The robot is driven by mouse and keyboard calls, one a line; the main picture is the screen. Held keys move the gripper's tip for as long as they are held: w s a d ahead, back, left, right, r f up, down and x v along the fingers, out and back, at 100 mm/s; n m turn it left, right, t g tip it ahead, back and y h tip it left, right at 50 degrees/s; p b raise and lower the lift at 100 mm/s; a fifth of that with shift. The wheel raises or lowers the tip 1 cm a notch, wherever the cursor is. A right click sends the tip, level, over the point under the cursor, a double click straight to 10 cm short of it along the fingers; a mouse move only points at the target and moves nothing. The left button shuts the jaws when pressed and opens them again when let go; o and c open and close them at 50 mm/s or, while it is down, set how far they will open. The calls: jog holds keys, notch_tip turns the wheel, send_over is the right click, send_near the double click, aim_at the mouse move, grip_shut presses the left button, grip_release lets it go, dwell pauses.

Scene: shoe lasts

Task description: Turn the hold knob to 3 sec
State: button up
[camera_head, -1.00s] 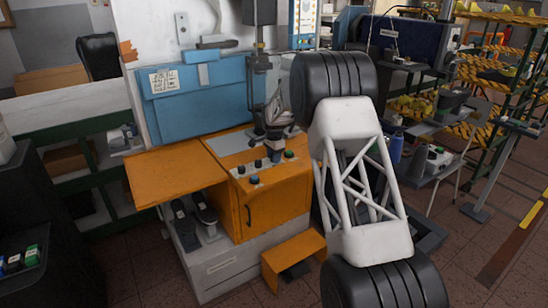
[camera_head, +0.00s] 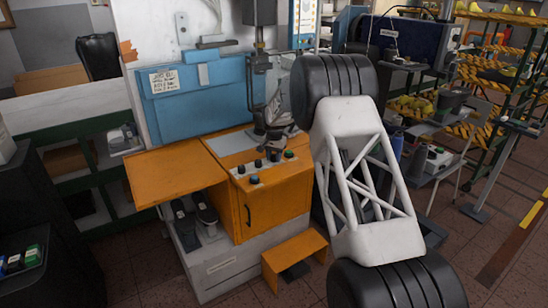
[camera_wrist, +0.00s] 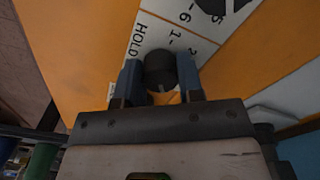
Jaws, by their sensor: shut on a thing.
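The hold knob (camera_wrist: 161,68) is a round black knob on a white label plate (camera_wrist: 142,42) marked HOLD, with numbers around it, in the wrist view. My gripper (camera_wrist: 161,82) has one blue-grey finger on each side of the knob and is shut on it. A small pale mark shows on the knob's near side, toward the gripper. The number it points to cannot be read. In the head view my arm covers part of the machine, and I cannot make out the fingers on the knob.
The orange machine cabinet (camera_head: 275,195) has several small knobs on its top panel. An orange step (camera_head: 294,257) sits on the floor in front. Part of another black dial (camera_wrist: 217,6) shows in the wrist view.

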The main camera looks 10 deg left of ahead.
aim_at(274, 155)
jog(key=n, duration=0.5)
jog(key=shift+w+r+n, duration=0.1)
jog(key=shift+n, duration=0.2)
jog(key=n, duration=0.5)
jog(key=shift+n, duration=0.3)
jog(key=o, duration=0.9)
jog(key=shift+r, duration=0.1)
jog(key=shift+r, duration=3.75)
